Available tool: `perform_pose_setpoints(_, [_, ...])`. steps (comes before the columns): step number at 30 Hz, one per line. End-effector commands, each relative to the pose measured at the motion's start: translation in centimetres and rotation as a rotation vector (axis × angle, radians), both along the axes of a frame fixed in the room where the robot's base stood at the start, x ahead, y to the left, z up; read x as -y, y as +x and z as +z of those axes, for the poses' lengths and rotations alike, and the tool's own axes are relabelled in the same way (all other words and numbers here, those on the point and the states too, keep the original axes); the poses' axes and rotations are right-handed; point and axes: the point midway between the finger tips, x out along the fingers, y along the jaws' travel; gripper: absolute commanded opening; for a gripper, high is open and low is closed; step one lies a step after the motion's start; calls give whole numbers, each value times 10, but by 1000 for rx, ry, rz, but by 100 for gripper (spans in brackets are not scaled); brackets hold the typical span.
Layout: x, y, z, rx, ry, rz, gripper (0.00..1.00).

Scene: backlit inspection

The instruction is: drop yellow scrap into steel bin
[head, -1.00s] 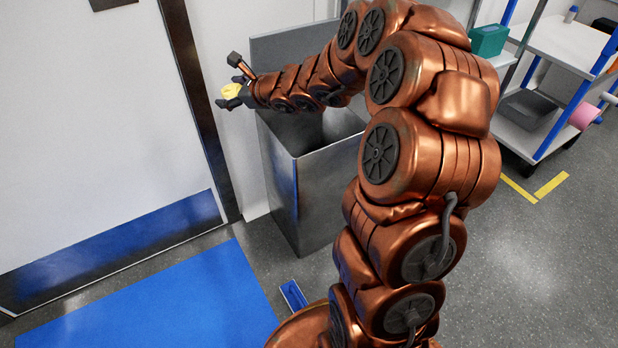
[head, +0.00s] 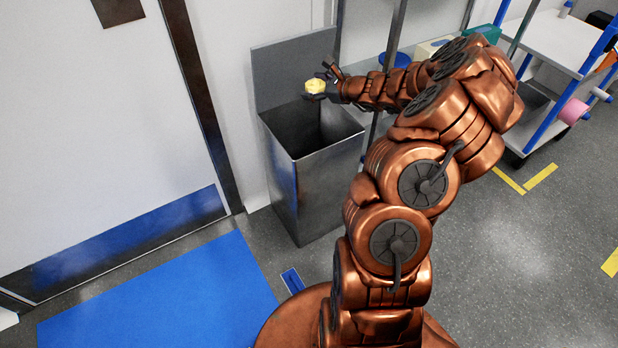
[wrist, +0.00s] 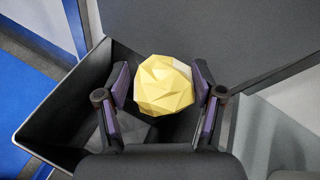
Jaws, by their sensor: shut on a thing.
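The yellow scrap (head: 316,86) is a small crumpled, faceted lump. My gripper (head: 322,88) is shut on it and holds it above the open mouth of the steel bin (head: 312,195). In the wrist view the scrap (wrist: 164,86) sits between the two fingers of my gripper (wrist: 162,92), with the dark inside of the bin (wrist: 60,112) below and around it. The bin is a tall grey box with its lid (head: 292,72) raised upright at the back. The bin's floor is in shadow.
A white door (head: 95,120) with a blue kick plate stands to the left. A blue mat (head: 160,300) lies on the floor before it. A shelf cart (head: 560,45) with a pink roll (head: 573,111) stands at the right.

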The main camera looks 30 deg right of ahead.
Motion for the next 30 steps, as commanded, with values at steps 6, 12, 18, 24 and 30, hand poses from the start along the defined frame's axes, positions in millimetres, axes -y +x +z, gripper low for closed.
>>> perform_pose_setpoints(6, [-1,0,-19,0,0,1,54])
perform_pose_setpoints(12, [-1,0,-41,-1,1,1,54])
perform_pose_setpoints(18, [-1,0,-56,0,1,1,54])
perform_pose_setpoints(24, [-1,0,-57,1,1,2,54])
perform_pose_setpoints(30, [-1,0,-57,0,1,1,73])
